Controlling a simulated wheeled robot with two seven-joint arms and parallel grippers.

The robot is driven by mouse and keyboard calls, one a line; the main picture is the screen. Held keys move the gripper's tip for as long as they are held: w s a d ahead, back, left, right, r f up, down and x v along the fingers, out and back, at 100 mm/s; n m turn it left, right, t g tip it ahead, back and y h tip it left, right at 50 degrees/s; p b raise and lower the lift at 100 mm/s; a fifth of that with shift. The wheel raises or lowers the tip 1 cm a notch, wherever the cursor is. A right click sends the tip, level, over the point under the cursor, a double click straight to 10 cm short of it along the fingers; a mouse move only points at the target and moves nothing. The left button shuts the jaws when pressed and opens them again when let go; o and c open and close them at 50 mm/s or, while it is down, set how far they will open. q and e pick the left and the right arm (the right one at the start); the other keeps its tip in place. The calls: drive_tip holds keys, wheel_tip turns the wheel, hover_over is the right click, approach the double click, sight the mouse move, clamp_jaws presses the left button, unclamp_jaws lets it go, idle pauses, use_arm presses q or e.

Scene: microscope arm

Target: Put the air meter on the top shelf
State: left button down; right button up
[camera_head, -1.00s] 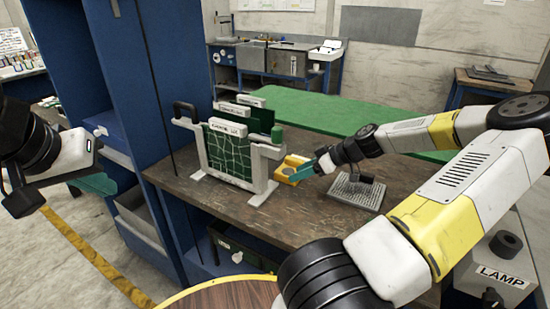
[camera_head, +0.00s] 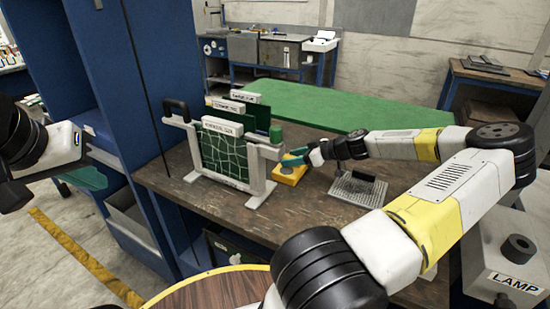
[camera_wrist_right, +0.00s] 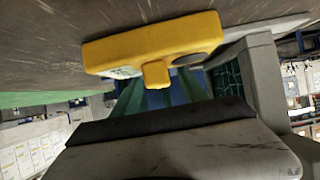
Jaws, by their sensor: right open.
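The yellow device, which I take as the air meter (camera_head: 290,177), lies on the brown workbench beside the white rack. In the right wrist view the yellow device (camera_wrist_right: 150,45) is just ahead of the fingers. My right gripper (camera_head: 296,158) is open, its teal fingers close to the device; the wrist view (camera_wrist_right: 162,92) shows them apart, and I cannot tell if they touch it. My left gripper (camera_head: 90,179) is at the far left, away from the bench; its jaw state is unclear. A blue shelf unit (camera_head: 168,65) stands at the left; its top shelf is not clearly visible.
The white rack (camera_head: 262,185) holds green boards just left of the device. A grey pin plate (camera_head: 357,190) lies to its right. A green surface (camera_head: 310,108) lies behind. A LAMP box (camera_head: 500,262) stands at the right.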

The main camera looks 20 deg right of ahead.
drive_tip(key=shift+c, duration=0.4)
clamp_jaws()
